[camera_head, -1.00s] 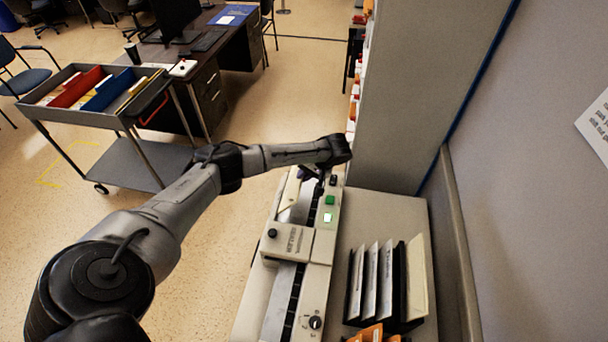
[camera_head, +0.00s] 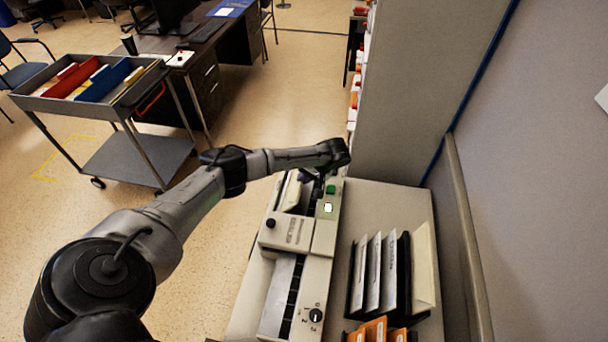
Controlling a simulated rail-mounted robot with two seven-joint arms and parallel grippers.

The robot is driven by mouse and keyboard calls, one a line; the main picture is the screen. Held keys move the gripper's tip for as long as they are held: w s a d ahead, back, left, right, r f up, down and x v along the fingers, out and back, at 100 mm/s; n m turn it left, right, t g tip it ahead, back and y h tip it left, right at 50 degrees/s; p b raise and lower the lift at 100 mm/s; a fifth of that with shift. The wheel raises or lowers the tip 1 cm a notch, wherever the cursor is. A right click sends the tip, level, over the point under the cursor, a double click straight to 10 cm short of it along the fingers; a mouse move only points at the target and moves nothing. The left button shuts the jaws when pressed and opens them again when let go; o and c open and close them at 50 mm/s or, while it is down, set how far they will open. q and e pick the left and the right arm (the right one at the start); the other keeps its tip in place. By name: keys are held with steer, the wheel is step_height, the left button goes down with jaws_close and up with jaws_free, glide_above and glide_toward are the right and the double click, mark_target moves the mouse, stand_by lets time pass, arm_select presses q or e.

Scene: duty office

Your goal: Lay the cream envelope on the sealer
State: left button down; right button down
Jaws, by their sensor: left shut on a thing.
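The sealer (camera_head: 300,268) is a long pale machine with a dark slotted track, a cross-head, a green button and a dial. It stands on the counter, running away from me. My left gripper (camera_head: 316,176) is over its far end, pointing down, its fingertips mostly hidden by the wrist. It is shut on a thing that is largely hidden. A pale flat piece (camera_head: 291,193), which looks like the cream envelope, shows just left of the gripper above the far track. I cannot tell whether it touches the sealer. My right gripper is out of view.
A black rack (camera_head: 404,278) with several pale envelopes stands right of the sealer, orange packets (camera_head: 374,332) in front. A tall grey panel (camera_head: 430,90) and wall close off the right. A trolley with coloured folders (camera_head: 98,84) stands left on open floor.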

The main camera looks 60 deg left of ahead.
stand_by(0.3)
arm_select(q)
steer(key=c, duration=1.1)
jaws_free()
steer(key=shift+c, duration=0.2)
steer(key=shift+w+r, duration=0.1)
steer(key=shift+r, duration=0.1)
steer(key=p+v, duration=0.3)
steer(key=v, duration=1)
steer(key=shift+d+p, duration=0.25)
steer(key=shift+p, duration=0.1)
